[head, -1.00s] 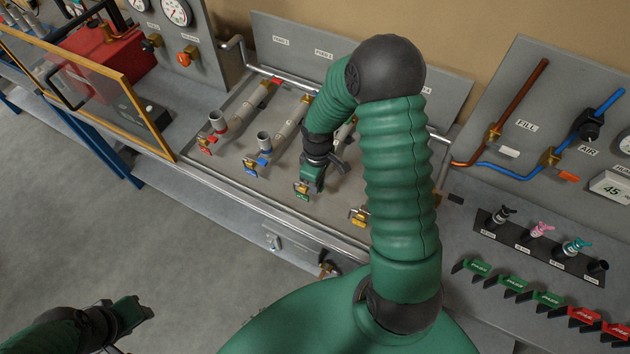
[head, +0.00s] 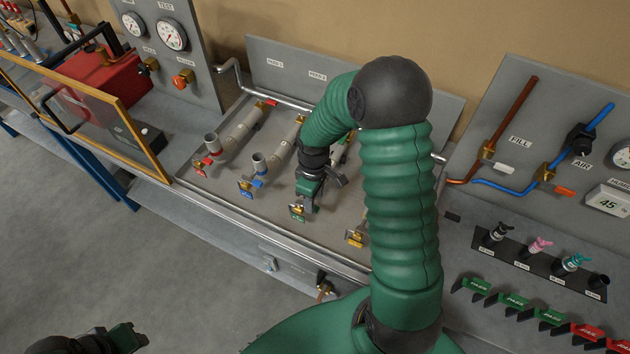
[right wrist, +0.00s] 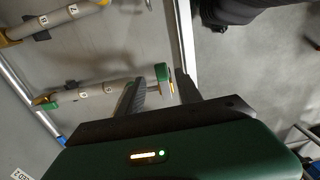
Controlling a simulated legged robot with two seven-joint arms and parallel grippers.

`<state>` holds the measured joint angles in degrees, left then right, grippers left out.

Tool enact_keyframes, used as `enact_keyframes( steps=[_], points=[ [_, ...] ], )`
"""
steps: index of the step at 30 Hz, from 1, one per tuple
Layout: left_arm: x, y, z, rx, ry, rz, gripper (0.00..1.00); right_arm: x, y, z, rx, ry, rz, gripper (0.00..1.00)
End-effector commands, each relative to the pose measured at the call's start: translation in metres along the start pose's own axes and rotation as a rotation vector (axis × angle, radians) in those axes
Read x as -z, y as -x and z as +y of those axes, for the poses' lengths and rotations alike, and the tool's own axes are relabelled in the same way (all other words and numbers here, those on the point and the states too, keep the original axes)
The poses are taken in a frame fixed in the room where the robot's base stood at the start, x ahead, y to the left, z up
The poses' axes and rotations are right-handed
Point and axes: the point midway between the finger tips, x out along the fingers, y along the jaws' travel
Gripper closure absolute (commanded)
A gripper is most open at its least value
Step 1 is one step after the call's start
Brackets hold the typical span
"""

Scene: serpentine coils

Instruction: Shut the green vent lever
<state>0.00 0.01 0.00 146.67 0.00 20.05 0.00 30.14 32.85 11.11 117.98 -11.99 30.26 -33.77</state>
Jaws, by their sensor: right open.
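The green vent lever (right wrist: 162,74) shows in the right wrist view at the near end of a grey pipe (right wrist: 105,88), with a yellow tag beside it. My right gripper (right wrist: 162,82) is open, with one finger on each side of the lever in that picture; I cannot tell whether either touches it. In the head view my right gripper (head: 307,196) points down at the green-and-yellow fitting (head: 297,213), partly covering its pipe. My left gripper (head: 128,338) is at the bottom left, away from the bench, and its jaws are unclear.
Similar pipes with a red fitting (head: 200,166) and a blue fitting (head: 246,190) stand to the left. A yellow fitting (head: 355,238) is to the right. A metal rail (head: 270,235) runs along the bench front. A yellow-framed clear panel (head: 110,110) stands at the left.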

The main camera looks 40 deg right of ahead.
Motion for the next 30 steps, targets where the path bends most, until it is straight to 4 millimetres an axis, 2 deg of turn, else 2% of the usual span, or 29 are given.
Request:
enact_keyframes(
  steps=[9,15,19,30],
  points=[
    [-0.004,-0.015,0.000,0.000,0.000,0.000,0.64,-0.001,0.092,0.003,-0.005,-0.003,0.006,0.58],
    [-0.005,-0.019,0.000,0.000,0.000,0.000,0.64,-0.002,0.130,0.003,-0.001,-0.002,0.002,0.58],
    [-0.005,-0.020,0.000,0.000,0.000,0.000,0.64,-0.003,0.138,0.003,0.001,-0.002,0.000,0.58],
    [-0.005,-0.019,0.000,0.000,0.000,0.000,0.64,-0.003,0.138,0.003,0.002,-0.002,0.000,0.58]
  ],
)
